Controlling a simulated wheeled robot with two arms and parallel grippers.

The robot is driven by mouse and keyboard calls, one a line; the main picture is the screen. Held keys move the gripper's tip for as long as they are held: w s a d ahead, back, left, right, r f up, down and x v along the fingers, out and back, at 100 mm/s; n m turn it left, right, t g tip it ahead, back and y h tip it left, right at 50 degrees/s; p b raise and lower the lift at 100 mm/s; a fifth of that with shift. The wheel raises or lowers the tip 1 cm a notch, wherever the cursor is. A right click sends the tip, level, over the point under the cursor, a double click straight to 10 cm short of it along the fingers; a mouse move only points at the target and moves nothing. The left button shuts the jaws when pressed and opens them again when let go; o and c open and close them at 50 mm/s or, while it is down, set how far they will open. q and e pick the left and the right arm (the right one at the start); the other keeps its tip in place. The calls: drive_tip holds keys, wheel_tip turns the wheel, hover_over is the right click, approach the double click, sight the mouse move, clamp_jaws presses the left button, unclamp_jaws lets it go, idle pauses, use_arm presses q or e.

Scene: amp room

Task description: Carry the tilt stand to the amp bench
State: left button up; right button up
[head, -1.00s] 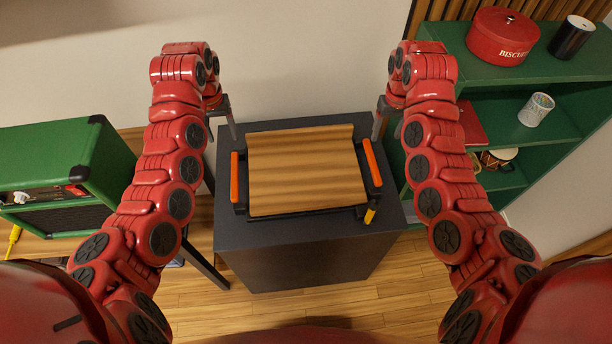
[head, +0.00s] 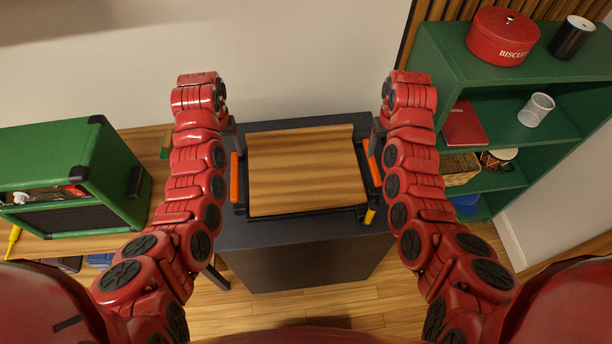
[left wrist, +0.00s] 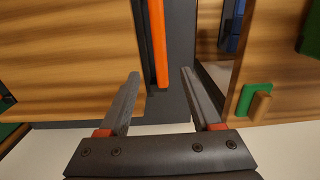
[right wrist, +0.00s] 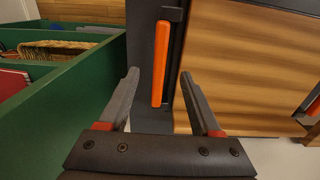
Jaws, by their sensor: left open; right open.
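The tilt stand, with a wooden board (head: 305,170) on a black frame and an orange grip on each side, rests on a dark cabinet (head: 300,255). My left gripper (head: 236,140) is beside its left end. In the left wrist view the open fingers (left wrist: 160,85) point at the left orange grip (left wrist: 158,45), which lies between and beyond them. My right gripper (head: 375,140) is beside the right end. In the right wrist view its open fingers (right wrist: 160,85) have the right orange grip (right wrist: 160,63) between and beyond them. Neither gripper visibly touches the stand.
A green amp (head: 70,180) stands on a wooden bench (head: 155,140) at the left. A green shelf (head: 460,65) at the right holds a red biscuit tin (head: 502,38), a black cylinder, a white cup and a basket. A wall is behind the cabinet.

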sight(234, 169)
use_arm(q)
wheel_tip(234, 169, down, 10)
drive_tip(key=shift+f, duration=0.1)
use_arm(e)
wheel_tip(234, 169, down, 10)
drive_tip(key=shift+f, duration=0.1)
use_arm(q)
drive_tip(key=shift+c, duration=0.3)
use_arm(e)
drive_tip(key=shift+c, duration=0.3)
use_arm(q)
clamp_jaws()
use_arm(e)
clamp_jaws()
idle(0.3)
